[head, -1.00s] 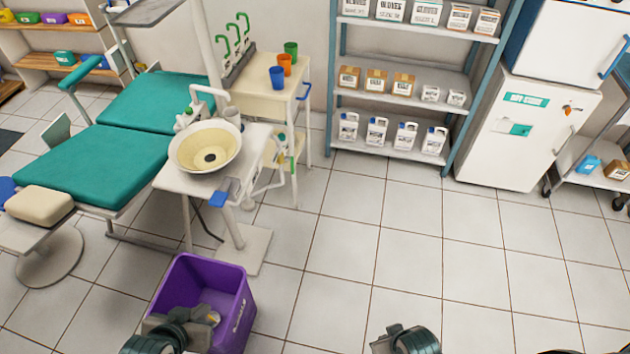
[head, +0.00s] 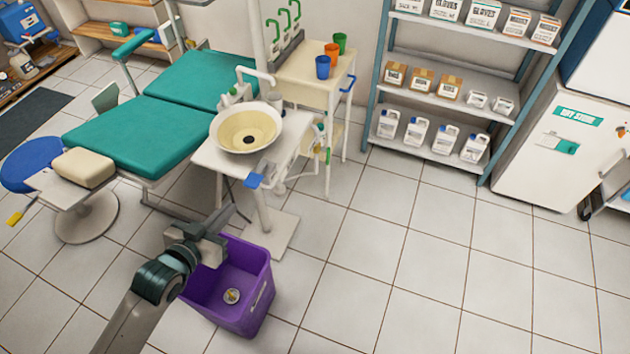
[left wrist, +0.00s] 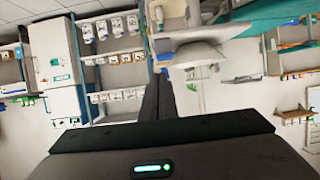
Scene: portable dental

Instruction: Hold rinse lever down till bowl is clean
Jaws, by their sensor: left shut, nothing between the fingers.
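The rinse bowl (head: 246,128) sits on a white stand beside the teal dental chair. Its inside is yellowish with a dark drain in the middle. A blue lever (head: 262,174) sticks out at the front edge of the stand, below the bowl. My left gripper (head: 228,214) is shut and empty, above the purple bin and short of the blue lever. My right gripper is not in view.
The purple bin (head: 258,300) stands on the floor under my left gripper with a small round item inside. A cart with cups (head: 323,67) is behind the stand. The teal chair (head: 135,135) is at left. Tiled floor at right is clear.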

